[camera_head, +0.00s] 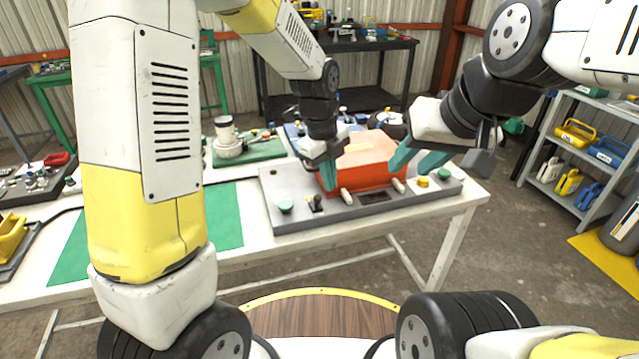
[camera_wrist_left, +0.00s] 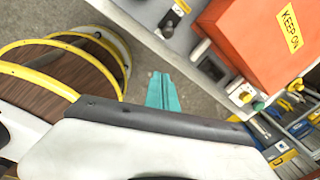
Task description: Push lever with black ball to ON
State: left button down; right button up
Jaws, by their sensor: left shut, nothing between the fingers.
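A small lever with a black ball (camera_head: 317,203) stands near the front left of a grey panel (camera_head: 285,193) on the white table. Its ON marking cannot be read. A dark knob that appears to be this lever shows near the top of the left wrist view (camera_wrist_left: 168,28). My left gripper (camera_head: 328,178) is shut and empty, with teal fingertips, above the panel just behind and right of the lever. They also show in the left wrist view (camera_wrist_left: 161,90). My right gripper (camera_head: 418,161) is open, its teal fingers apart, near the red box's right side.
A red box (camera_head: 362,180) sits on the panel; its label reads "KEEP ON" in the left wrist view. A green mat (camera_head: 225,215) lies left of the panel.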

aim_at(317, 202)
pick_arm(q)
jog(key=w+a+f, duration=0.1)
jog(key=w+f, duration=0.2)
jog(key=f, duration=0.5)
jog(key=shift+w+a+f, duration=0.2)
jog(key=shift+w+f, duration=0.05)
jog(key=shift+f, duration=0.05)
jog(key=shift+w+a+g, duration=0.1)
jog(key=shift+g, duration=0.2)
